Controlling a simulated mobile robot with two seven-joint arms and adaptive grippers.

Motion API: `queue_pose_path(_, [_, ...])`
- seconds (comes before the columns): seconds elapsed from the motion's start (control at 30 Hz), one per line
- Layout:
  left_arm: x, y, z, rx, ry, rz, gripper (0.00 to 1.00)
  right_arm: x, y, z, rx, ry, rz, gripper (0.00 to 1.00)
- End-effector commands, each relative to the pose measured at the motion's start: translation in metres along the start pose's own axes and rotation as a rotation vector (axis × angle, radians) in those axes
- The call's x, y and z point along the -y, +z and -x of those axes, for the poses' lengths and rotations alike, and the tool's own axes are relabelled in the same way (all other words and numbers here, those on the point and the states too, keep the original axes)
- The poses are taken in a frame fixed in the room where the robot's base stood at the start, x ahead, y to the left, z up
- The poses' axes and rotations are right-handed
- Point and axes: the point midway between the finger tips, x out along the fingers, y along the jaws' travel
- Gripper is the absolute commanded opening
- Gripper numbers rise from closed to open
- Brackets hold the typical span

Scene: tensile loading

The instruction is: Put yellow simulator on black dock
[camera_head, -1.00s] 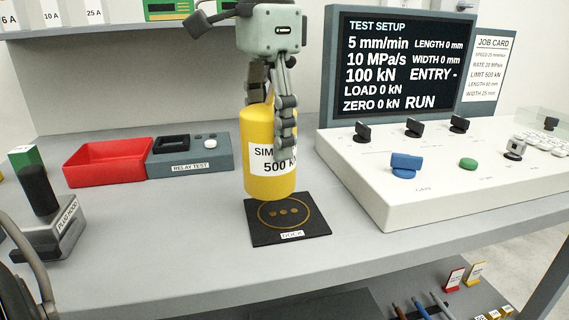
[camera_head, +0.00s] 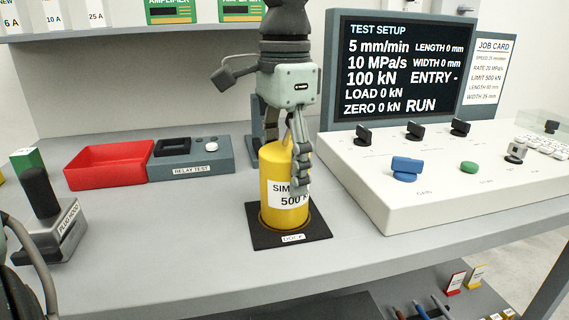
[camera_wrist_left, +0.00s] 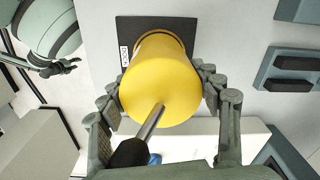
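The yellow simulator (camera_head: 278,185), a cylinder with a white label reading "500 k…", stands upright on the black dock (camera_head: 318,228), its base inside the dock's ring. In the left wrist view the simulator (camera_wrist_left: 165,72) is seen from above, with a metal rod and dark end over its top; the dock (camera_wrist_left: 128,30) shows behind it. My left gripper (camera_head: 288,165) comes down from above and is shut on the simulator. In the left wrist view its fingers (camera_wrist_left: 160,88) sit against both sides.
A red tray (camera_head: 108,178) and the relay test box (camera_head: 188,165) lie left of the dock. The white console (camera_head: 440,195) with knobs stands close on the right, under the screen (camera_head: 402,65). A plug hood (camera_head: 58,240) is far left. The table front is clear.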

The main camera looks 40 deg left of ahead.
Motion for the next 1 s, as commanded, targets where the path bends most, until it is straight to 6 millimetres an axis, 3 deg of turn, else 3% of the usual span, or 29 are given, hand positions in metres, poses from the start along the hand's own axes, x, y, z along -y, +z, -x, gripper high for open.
queue_pose_path(0.17, [0.0,0.0,0.0,0.001,0.0,0.0,0.84,-0.004,-0.002,0.001,-0.001,0.006,0.004,0.4])
queue_pose_path(0.57, [0.0,-0.001,0.007,-0.002,-0.001,0.001,0.84,-0.005,-0.006,0.001,-0.008,0.007,0.004,0.4])
queue_pose_path(1.0, [0.0,-0.001,0.093,-0.002,-0.002,0.0,0.84,0.004,-0.011,0.005,-0.015,-0.007,-0.007,0.4])
